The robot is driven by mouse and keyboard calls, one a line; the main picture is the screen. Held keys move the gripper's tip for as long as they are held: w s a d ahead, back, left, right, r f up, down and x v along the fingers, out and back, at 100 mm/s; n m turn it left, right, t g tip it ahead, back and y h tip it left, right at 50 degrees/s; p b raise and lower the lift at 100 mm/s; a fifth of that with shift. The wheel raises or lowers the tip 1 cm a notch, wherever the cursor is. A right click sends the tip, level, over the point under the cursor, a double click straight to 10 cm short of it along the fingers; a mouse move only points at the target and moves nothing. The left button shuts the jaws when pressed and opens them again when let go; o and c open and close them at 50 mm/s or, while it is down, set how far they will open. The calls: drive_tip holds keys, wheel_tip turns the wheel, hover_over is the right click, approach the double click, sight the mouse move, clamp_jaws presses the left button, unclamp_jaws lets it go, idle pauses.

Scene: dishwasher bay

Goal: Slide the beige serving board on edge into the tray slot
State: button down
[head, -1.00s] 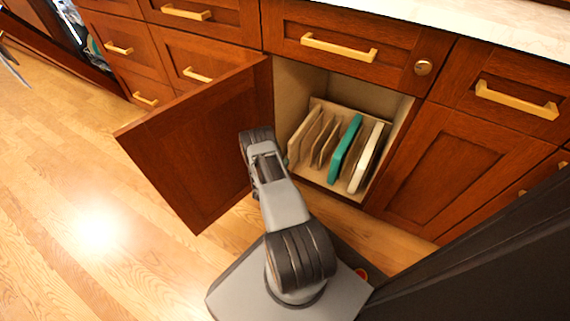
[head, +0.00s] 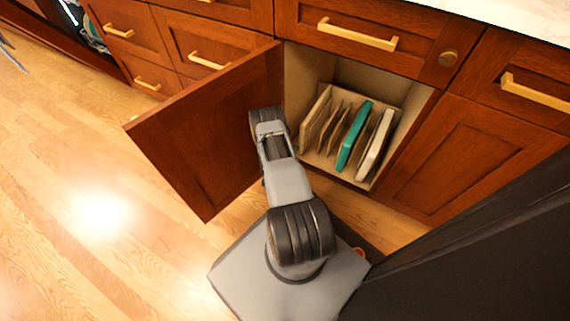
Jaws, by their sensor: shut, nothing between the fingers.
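The tray rack (head: 358,183) stands inside the open lower cabinet and holds several thin boards on edge. A cream board (head: 376,146) stands at the right, leaning slightly. A teal board (head: 354,135) stands left of it. Beige upright pieces (head: 316,118) stand at the left; I cannot tell which are boards and which are dividers. I cannot tell for sure which piece is the beige serving board. My arm reaches toward the cabinet's left side, by the open door. My gripper is hidden below the arm's far end.
The open cabinet door (head: 205,130) swings out to the left, close to my arm. A drawer with a gold handle (head: 357,34) is above the opening. A dark panel (head: 470,260) stands at the right. The wood floor (head: 90,240) at the left is clear.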

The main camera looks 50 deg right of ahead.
drive_tip(key=p+v, duration=0.3)
drive_tip(key=v, duration=0.8)
drive_tip(key=shift+s, duration=0.15)
